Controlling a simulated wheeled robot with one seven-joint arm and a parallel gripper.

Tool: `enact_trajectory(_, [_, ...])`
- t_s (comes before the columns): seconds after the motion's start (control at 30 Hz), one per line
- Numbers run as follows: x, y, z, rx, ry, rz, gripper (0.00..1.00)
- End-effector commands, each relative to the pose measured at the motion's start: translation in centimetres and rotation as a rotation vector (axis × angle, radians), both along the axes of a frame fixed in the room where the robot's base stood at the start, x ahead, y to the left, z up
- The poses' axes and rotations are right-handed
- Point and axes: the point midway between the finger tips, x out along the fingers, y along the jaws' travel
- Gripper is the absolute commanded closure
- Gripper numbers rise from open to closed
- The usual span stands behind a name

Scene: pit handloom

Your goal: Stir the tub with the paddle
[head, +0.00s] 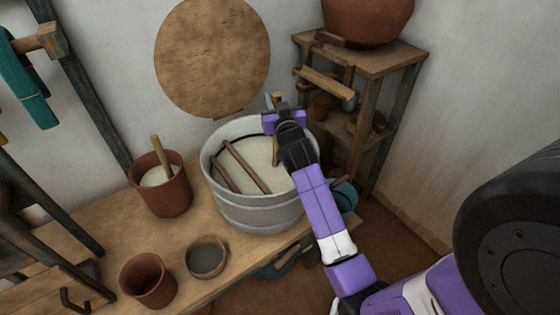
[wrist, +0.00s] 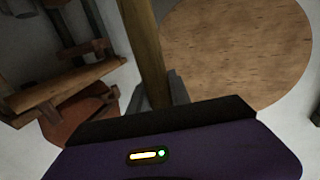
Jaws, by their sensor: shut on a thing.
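The tub (head: 258,215) is a round grey metal vessel on the wooden bench, holding a pale, whitish content. Two brown sticks (head: 246,167) lie side by side in it, slanting across the left half. My gripper (head: 276,106) is over the tub's far right rim, shut on the wooden paddle (head: 276,149). The paddle stands about upright, with a short end above my gripper and its lower part reaching down into the tub. My arm hides the tub's right side, and the paddle's lower end is hard to see. In the wrist view the paddle's shaft (wrist: 143,42) rises from the jaws.
A brown pot with a stick (head: 163,190) stands left of the tub. A small cup (head: 148,279) and a shallow bowl (head: 206,257) are in front. A shelf (head: 373,62) with a big clay pot (head: 368,18) stands behind right. A round wooden board (head: 212,58) is on the wall.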

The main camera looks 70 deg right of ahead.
Motion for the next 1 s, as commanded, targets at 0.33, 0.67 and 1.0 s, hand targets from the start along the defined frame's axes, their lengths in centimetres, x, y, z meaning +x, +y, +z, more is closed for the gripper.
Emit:
enact_trajectory(0.33, [-1.3,0.8,0.0,-0.001,-0.002,0.0,1.0])
enact_trajectory(0.67, [-1.3,0.8,1.1,-0.002,-0.003,0.001,1.0])
enact_trajectory(1.0, [-1.3,0.9,4.9,-0.001,-0.002,0.001,1.0])
